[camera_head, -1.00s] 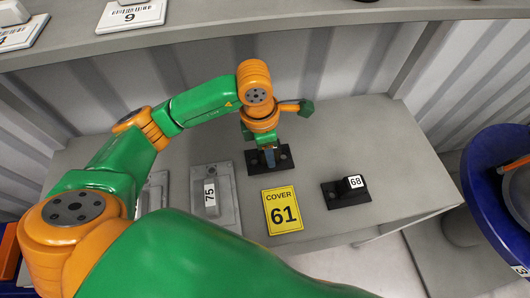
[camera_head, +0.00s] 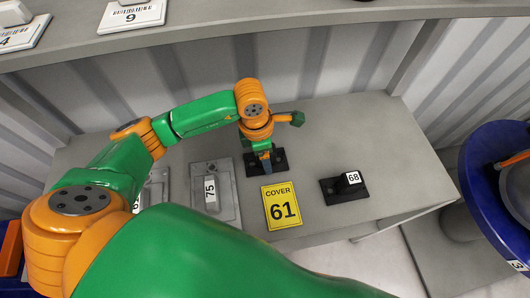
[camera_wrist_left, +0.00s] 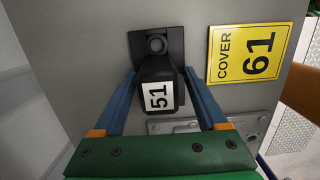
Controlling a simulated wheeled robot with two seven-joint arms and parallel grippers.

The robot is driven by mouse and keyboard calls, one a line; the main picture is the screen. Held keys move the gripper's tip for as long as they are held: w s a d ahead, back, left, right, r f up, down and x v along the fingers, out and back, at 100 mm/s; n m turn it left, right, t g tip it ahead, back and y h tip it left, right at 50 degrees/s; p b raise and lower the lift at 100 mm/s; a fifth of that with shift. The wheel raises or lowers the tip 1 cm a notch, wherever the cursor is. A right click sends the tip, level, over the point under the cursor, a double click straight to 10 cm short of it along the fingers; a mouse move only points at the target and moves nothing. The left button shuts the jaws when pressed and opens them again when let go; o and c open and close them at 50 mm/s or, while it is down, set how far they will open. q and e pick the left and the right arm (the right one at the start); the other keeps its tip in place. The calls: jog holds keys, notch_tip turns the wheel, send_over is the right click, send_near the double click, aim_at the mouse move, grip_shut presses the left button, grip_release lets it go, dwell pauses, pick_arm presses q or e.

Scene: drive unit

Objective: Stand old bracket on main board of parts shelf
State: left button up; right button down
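My left gripper (camera_head: 266,158) points down over a black bracket (camera_head: 281,157) on the grey bench. In the left wrist view the bracket (camera_wrist_left: 159,72) carries the label 51, and the blue fingers of the gripper (camera_wrist_left: 160,78) stand apart on its two sides, with very little gap at the tips. The bracket stands on its flat black base. A second black bracket (camera_head: 341,191), labelled 68, stands farther right. No label says which one is old. My right gripper is out of view. I cannot identify the parts shelf's main board with certainty.
A yellow COVER 61 sign (camera_head: 282,207) lies just in front of bracket 51. A grey plate part labelled 75 (camera_head: 226,190) lies to the left. A grey shelf (camera_head: 250,22) runs along the back. A blue round container (camera_head: 482,170) is at right. The bench's back right is clear.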

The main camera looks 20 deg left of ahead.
pick_arm(q)
jog(key=shift+r+p, duration=0.3)
jog(key=shift+p, duration=0.05)
jog(key=r, duration=0.4)
jog(key=r+b, duration=0.1)
jog(key=r, duration=0.2)
jog(key=shift+s+a, duration=0.25)
jog(key=shift+a, duration=0.1)
